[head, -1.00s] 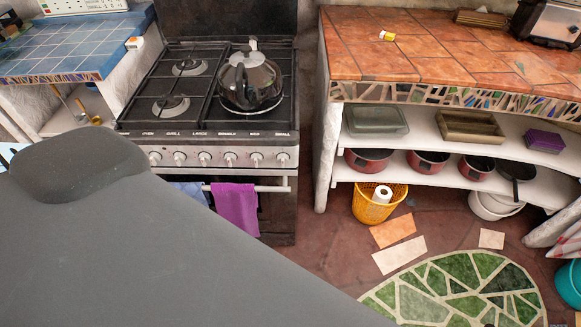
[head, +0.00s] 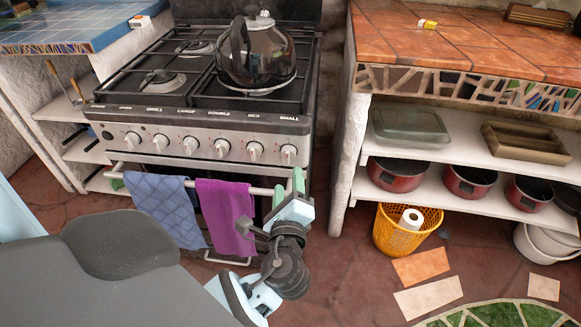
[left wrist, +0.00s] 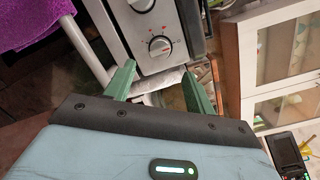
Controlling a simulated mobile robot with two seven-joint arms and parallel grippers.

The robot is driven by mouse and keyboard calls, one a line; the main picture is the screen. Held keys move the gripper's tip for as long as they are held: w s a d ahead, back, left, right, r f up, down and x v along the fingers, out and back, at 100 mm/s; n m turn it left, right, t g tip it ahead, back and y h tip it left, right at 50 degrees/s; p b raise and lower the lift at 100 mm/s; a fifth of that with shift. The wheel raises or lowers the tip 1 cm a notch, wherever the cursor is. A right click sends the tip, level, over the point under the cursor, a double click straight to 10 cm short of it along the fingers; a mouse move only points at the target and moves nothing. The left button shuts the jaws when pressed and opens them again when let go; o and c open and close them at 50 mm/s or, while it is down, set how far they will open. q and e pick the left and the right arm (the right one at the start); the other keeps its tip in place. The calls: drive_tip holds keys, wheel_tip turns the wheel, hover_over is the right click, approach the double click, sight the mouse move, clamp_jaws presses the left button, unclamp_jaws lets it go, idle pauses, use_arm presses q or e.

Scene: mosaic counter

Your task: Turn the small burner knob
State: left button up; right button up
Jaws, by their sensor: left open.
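The small burner knob (head: 289,154) is the rightmost knob on the stove's front panel, under the label "SMALL". In the left wrist view a round pale knob (left wrist: 159,47) with red marks around it, apparently the same one, shows beyond the fingertips. My left gripper (head: 288,186) is open and empty, with its green fingers pointing up, just below and in front of the small knob and near the right end of the oven rail. It does not touch the knob. In the left wrist view its fingers (left wrist: 160,73) are spread apart. My right gripper is not in view.
The oven rail (head: 160,180) runs below the knobs, with a blue towel (head: 165,208) and purple towel (head: 224,215) on it. A kettle (head: 256,55) stands on the hob. The tiled counter (head: 400,45) with shelves is to the right; a floor gap separates it from the stove.

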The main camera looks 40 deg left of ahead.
sight(288, 159)
use_arm(q)
drive_tip(key=shift+x, duration=3.9)
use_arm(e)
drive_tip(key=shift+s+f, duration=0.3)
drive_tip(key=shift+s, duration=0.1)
use_arm(q)
drive_tip(key=c, duration=1)
drive_tip(key=shift+o, duration=0.2)
